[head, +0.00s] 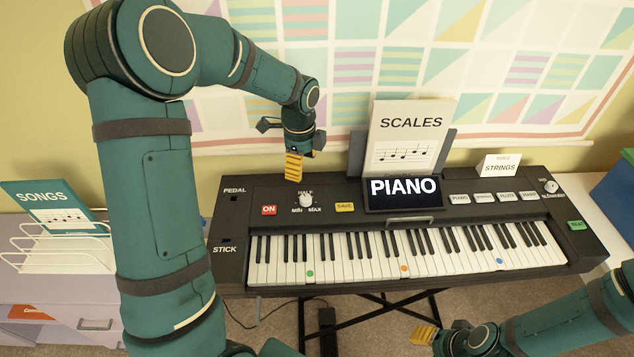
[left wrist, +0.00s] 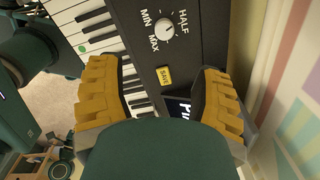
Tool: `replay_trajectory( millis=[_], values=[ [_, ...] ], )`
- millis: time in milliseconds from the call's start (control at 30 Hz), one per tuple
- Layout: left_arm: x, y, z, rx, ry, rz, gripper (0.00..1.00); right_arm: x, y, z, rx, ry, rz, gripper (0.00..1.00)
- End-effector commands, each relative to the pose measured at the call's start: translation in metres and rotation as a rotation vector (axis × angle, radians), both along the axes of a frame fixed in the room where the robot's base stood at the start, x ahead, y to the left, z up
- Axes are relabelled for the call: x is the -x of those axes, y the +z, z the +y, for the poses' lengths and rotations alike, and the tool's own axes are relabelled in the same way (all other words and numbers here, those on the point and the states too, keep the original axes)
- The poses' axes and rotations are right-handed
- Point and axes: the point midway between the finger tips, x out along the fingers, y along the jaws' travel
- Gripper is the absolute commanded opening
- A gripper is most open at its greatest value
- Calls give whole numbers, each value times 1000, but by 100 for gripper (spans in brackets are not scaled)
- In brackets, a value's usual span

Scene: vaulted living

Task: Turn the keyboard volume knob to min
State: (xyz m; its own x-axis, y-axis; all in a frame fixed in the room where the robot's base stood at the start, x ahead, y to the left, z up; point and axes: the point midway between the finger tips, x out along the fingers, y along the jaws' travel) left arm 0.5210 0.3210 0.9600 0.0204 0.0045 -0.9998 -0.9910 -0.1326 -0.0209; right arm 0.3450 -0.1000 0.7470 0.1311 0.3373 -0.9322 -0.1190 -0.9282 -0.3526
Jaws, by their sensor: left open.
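The volume knob (head: 306,200) is a small white dial on the black keyboard (head: 340,228), left of the piano screen, with MIN, HALF and MAX printed around it. In the left wrist view the knob (left wrist: 165,30) lies beyond the fingertips, uncovered; I cannot tell surely where it points. My left gripper (head: 294,167) hangs above the back of the keyboard, just above the knob in the picture, apart from it. In the left wrist view its yellow fingers (left wrist: 161,70) are spread and empty. My right gripper (head: 424,335) is low in front of the keyboard; its opening is unclear.
A yellow SAVE button (head: 345,207) is right of the knob and a red ON button (head: 268,210) left of it. The SCALES sheet (head: 408,140) stands behind the screen (head: 403,194). The wall (head: 235,160) is close behind. A wire rack (head: 58,245) holds the SONGS booklet.

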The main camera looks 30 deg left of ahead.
Motion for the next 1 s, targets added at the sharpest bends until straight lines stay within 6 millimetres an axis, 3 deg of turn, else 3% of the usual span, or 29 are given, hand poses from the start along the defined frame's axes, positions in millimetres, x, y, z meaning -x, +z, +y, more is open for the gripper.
replay_trajectory(
  millis=[267, 700, 1000],
  values=[
    [0, -19, 0, 0, 1, 3, 66, 0, -5, 0, 0, 0, -1, 47],
    [-2, -104, -1, 1, 0, 3, 66, -4, -25, -1, 2, -3, -10, 47],
    [-3, -136, -1, 0, 1, 1, 66, -6, -32, -1, 3, -4, -14, 47]
  ],
)
